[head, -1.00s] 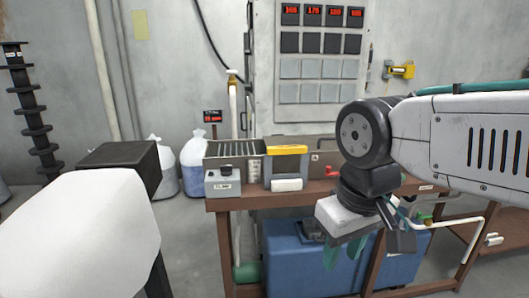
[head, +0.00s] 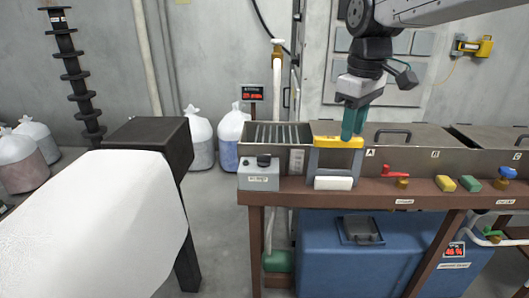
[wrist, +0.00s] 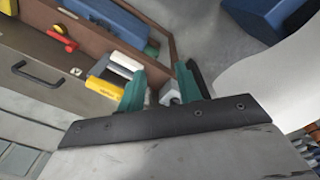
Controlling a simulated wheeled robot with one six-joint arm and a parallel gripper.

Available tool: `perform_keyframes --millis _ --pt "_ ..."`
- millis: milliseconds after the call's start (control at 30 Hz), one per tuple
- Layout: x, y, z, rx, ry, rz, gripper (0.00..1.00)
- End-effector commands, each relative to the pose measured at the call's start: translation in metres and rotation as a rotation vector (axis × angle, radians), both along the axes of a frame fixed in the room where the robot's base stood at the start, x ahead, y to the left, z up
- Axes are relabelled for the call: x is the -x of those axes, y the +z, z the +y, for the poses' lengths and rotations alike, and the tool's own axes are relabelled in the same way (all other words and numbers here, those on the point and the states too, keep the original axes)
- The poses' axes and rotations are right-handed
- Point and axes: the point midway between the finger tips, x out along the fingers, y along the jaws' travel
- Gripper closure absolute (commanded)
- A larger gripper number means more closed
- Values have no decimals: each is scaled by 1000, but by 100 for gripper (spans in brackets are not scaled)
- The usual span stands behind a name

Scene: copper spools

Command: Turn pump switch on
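The pump switch is a small grey box (head: 259,174) with a black knob (head: 263,160) on top and a label on its front. It sits at the left end of the brown bench in the head view. My gripper (head: 354,122) is above and to the right of it, with teal fingers pointing down over the yellow-topped frame. In the wrist view my gripper (wrist: 159,72) has its fingers apart with nothing held. A grey piece (wrist: 170,92), which looks like the switch box, shows partly behind the right finger.
A yellow-topped grey frame (head: 336,144) and a white roll (head: 333,183) stand just right of the switch box. A red valve handle (head: 395,172) and coloured blocks lie farther right on the bench (head: 440,201). A blue tank (head: 390,250) is below.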

Motion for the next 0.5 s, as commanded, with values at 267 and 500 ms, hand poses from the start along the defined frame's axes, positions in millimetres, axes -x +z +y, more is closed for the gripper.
perform_keyframes --millis 267,500 --pt "-129 -41 100 20 420 32 65" --pt "-187 -88 168 28 676 46 65"
